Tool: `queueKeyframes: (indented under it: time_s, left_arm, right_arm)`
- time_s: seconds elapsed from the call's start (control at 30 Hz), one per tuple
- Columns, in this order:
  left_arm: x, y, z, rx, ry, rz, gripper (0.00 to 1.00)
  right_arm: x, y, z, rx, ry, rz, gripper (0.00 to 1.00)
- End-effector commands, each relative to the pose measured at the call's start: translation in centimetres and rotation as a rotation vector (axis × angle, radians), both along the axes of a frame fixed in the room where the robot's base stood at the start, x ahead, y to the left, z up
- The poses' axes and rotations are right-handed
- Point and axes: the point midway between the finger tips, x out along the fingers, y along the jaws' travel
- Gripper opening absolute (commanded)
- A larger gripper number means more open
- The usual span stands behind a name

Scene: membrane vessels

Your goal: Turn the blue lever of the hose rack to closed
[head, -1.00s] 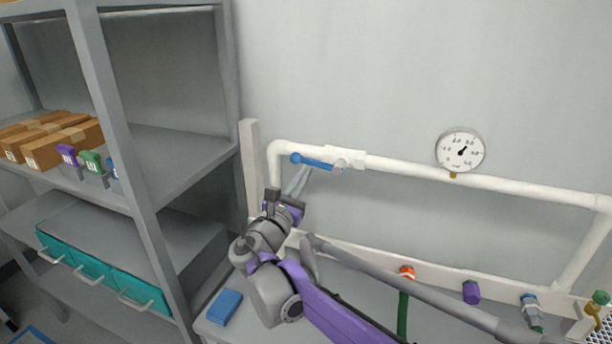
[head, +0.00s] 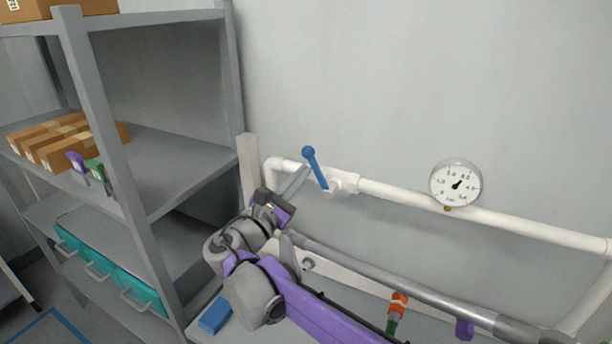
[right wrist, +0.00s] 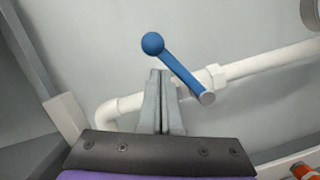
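The blue lever (head: 315,169) is on a white valve on the hose rack's white pipe (head: 400,194). Its ball end points up and a little left, so the lever stands steeply across the pipe. In the right wrist view the lever (right wrist: 178,69) slants from the ball at upper left to its pivot at lower right. My right gripper (head: 303,172) is at the lever's left and below its ball. Its fingers (right wrist: 161,74) are together with nothing seen between them. The tips are close to the shaft; I cannot tell whether they touch. My left gripper is not in view.
A round gauge (head: 455,184) sits on the pipe to the right. A grey shelf (head: 170,165) with boxes and teal drawers stands at the left. A blue block (head: 214,316) lies below my right arm. An orange hose fitting (head: 398,304) is at the lower right.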

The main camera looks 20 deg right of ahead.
Motion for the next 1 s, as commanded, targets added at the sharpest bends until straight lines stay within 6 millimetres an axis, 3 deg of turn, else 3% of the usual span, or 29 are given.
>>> queueKeyframes:
  time_s: [0.4, 1.0]
  left_arm:
    - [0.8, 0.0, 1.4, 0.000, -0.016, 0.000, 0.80]
    - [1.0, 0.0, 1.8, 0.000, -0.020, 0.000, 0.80]
  right_arm:
    - [-1.3, -1.0, 1.8, -0.002, -0.001, 0.000, 0.00]
    - [-1.9, -1.6, 2.2, -0.001, 0.001, 0.000, 0.00]
